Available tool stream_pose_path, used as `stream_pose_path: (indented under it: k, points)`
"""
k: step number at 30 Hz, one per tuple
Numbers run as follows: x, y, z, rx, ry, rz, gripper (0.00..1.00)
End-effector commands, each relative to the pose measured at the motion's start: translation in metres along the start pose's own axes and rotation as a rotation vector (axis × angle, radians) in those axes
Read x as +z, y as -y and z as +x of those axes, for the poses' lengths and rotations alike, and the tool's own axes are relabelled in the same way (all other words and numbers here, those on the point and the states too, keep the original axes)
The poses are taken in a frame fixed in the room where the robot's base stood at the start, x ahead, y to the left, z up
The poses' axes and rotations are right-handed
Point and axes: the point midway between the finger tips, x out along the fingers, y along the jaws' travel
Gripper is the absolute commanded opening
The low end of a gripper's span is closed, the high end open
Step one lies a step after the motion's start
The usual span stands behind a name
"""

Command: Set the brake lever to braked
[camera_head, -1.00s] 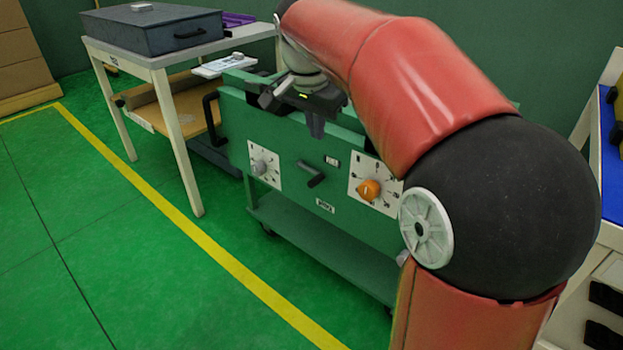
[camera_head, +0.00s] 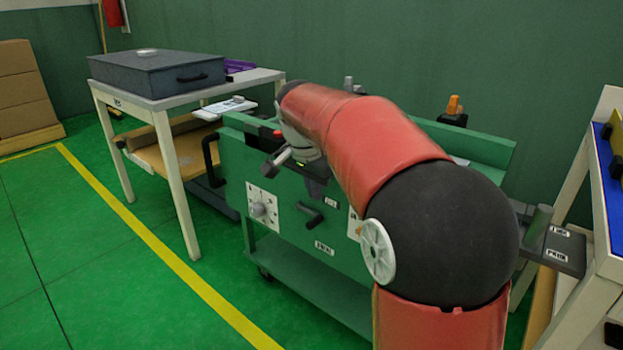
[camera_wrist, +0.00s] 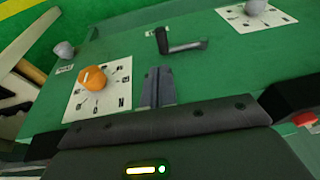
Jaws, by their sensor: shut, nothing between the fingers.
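A short dark crank-like lever (camera_head: 308,213) sits on the green cart's front panel, between two dials. It also shows in the wrist view (camera_wrist: 180,45), bent, with its arm roughly level. Its label is too small to read, so I cannot confirm it is the brake lever or tell its setting. My gripper (camera_head: 316,190) is in front of the panel, just above the lever in the head view. In the wrist view, my gripper's fingers (camera_wrist: 156,84) are together and empty, pointing toward the panel, apart from the lever in the picture.
A dial with a grey knob (camera_head: 262,209) is left of the lever; an orange knob (camera_wrist: 93,78) is on the other dial. A white table (camera_head: 205,88) with a dark case (camera_head: 155,73) stands left. My arm hides the cart's right part. The floor at front left is clear.

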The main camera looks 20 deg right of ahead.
Motion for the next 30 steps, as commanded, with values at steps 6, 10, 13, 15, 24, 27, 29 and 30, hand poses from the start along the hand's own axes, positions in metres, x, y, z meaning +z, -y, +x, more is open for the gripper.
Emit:
stream_pose_path:
  k: [6,10,13,15,24,27,29,30]
  points:
    - [0.004,0.001,0.044,0.002,0.002,-0.001,0.0]
    - [0.009,0.004,0.058,0.001,0.0,-0.001,0.0]
    - [0.01,0.005,0.064,-0.001,-0.001,-0.001,0.0]
    - [0.011,0.005,0.066,-0.001,-0.001,-0.001,0.0]
    - [0.011,0.005,0.067,-0.001,-0.001,0.0,0.0]
    - [0.011,0.006,0.067,-0.004,0.0,0.001,0.0]
    - [0.01,0.007,0.069,-0.009,0.0,0.003,0.0]
    - [0.009,0.008,0.07,-0.015,0.0,0.005,0.0]
